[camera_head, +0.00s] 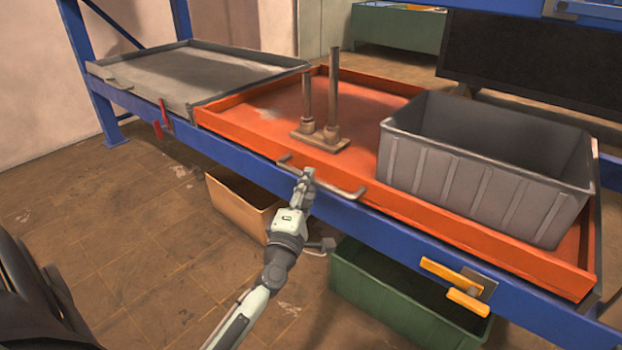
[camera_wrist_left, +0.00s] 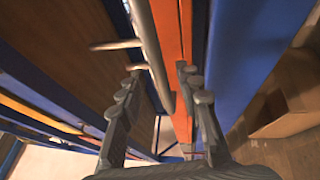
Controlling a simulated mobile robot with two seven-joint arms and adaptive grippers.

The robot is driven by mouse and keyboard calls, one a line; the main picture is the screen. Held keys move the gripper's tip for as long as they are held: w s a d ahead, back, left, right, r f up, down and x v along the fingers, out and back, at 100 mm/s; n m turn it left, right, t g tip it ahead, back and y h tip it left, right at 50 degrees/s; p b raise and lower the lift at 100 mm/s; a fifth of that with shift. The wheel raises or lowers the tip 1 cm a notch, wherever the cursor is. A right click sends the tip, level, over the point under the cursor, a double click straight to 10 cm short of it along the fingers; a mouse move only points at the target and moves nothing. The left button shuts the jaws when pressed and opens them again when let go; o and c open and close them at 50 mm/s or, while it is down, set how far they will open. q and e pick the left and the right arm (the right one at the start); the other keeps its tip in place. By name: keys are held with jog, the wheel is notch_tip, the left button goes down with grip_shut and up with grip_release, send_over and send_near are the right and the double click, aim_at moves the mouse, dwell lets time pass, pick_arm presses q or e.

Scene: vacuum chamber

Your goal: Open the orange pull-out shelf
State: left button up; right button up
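The orange pull-out shelf (camera_head: 255,122) sits in the blue rack, flush with its front beam as far as I can tell. Its grey bar handle (camera_head: 346,191) runs along the front edge. My left gripper (camera_head: 308,176) is at the handle's left part. In the left wrist view, my left gripper (camera_wrist_left: 162,80) has its fingers apart, with the handle (camera_wrist_left: 150,48) between them and the orange shelf edge (camera_wrist_left: 171,40) just behind. The fingers do not look closed on the bar. My right gripper is not in view.
The shelf carries a grey crate (camera_head: 480,180) and a brown block with two posts (camera_head: 322,138). A grey tray shelf (camera_head: 200,75) is to the left. Below stand a cardboard box (camera_head: 238,208) and a green crate (camera_head: 385,300). A yellow latch (camera_head: 455,277) is at the right. Floor at left is clear.

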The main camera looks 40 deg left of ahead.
pick_arm(q)
jog(key=shift+x, duration=1.2)
grip_shut()
